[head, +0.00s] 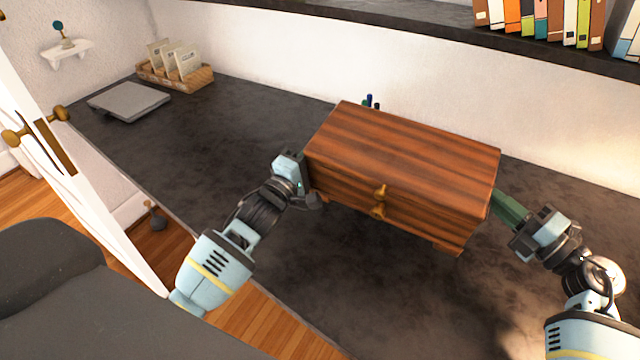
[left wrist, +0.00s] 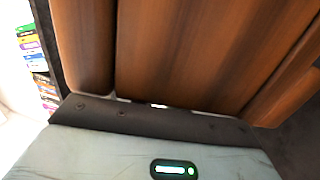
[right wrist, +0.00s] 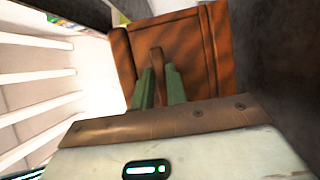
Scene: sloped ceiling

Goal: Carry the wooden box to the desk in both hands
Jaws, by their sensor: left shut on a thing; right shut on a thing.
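The wooden box (head: 405,150) is a striped brown chest with a brass clasp on its front and short feet. It is level over the dark desk (head: 230,135) in the head view; I cannot tell whether its feet touch the top. My left gripper (head: 308,183) is at the box's left end; its fingertips are hidden there, and the wood (left wrist: 200,50) fills the left wrist view. My right gripper (head: 497,203) is at the right end. In the right wrist view its green fingers (right wrist: 160,88) are shut on a brown handle on the box (right wrist: 200,45).
Pens (head: 370,102) stand behind the box. A closed grey laptop (head: 128,101) and a wooden tray of packets (head: 178,68) are at the desk's far left. Books (head: 545,20) stand on a shelf (head: 420,25) above. A white door (head: 70,170) is at left. Desk left of the box is clear.

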